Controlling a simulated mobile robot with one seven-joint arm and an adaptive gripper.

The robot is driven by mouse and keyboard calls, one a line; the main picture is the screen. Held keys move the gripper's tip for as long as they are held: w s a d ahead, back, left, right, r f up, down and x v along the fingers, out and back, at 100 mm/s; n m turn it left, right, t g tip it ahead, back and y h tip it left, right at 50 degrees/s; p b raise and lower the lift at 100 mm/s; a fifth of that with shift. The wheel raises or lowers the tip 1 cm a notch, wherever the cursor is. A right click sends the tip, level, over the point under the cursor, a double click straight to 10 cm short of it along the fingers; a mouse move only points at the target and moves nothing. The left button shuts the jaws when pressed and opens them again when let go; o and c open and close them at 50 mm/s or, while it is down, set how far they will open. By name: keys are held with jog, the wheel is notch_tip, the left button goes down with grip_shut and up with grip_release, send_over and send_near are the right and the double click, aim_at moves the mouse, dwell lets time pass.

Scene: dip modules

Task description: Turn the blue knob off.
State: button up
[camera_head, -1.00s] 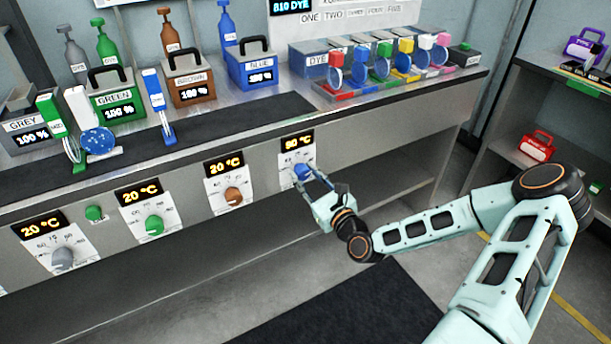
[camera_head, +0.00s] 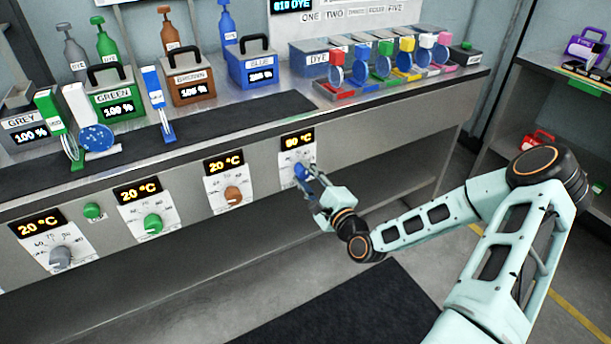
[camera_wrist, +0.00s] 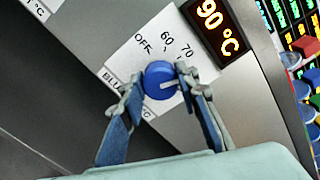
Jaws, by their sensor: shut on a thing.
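The blue knob (camera_head: 301,170) is on the front panel of the counter, at the right end of a row of knobs. In the wrist view the blue knob (camera_wrist: 160,80) sits on a white dial plate marked OFF, 60 and 70, with a "BLU" label partly hidden. The display (camera_wrist: 219,27) above it reads 90 °C. My gripper (camera_head: 306,176) reaches the knob from the front right. In the wrist view its two fingers (camera_wrist: 158,90) are on either side of the knob, shut on it. The fingers hide part of the dial.
Brown (camera_head: 233,195), green (camera_head: 153,223) and grey (camera_head: 61,257) knobs lie to the left, each under a 20 °C display. A green button (camera_head: 92,211) is between two displays. Dye boxes and tools stand on the counter above. The floor in front is clear.

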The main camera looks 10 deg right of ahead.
jog(key=n+b, duration=0.1)
jog(key=n, duration=0.4)
jog(key=shift+f+n, duration=0.1)
jog(key=shift+n, duration=0.2)
jog(key=n+b, duration=0.1)
jog(key=n, duration=0.3)
jog(key=shift+n+b, duration=0.3)
jog(key=n+b, duration=0.2)
jog(key=n, duration=0.2)
jog(key=shift+f, duration=0.15)
jog(key=n+b, duration=0.2)
jog(key=n, duration=0.1)
jog(key=shift+n, duration=0.3)
jog(key=shift+n+b, duration=0.85)
jog(key=shift+n, duration=0.05)
jog(key=o, duration=1.2)
jog(key=shift+c, duration=0.2)
